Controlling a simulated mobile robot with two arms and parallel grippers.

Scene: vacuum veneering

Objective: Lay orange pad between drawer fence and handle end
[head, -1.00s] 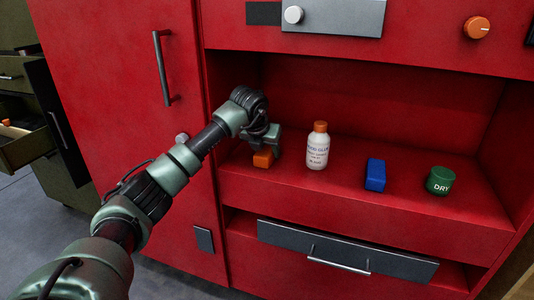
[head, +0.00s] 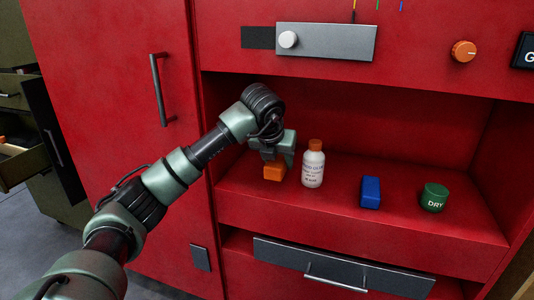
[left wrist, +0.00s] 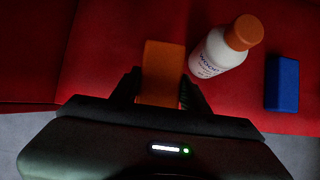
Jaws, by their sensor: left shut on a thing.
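The orange pad (head: 274,173) is a small block at the left end of the red shelf, just left of the white bottle. My left gripper (head: 273,160) comes down on it from above and is shut on it. In the left wrist view the orange pad (left wrist: 161,72) lies between the two dark fingers (left wrist: 160,90). Whether the pad still touches the shelf is hard to tell. A drawer with a grey front and bar handle (head: 336,284) is below the shelf. An open drawer (head: 18,165) of a dark cabinet shows at the far left edge. My right gripper is out of view.
The white bottle with an orange cap (head: 313,166) stands close to the right of my gripper. A blue block (head: 370,192) and a green DRY tub (head: 434,197) stand farther right on the shelf (head: 330,210). A tall red door with a handle (head: 158,90) is at left.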

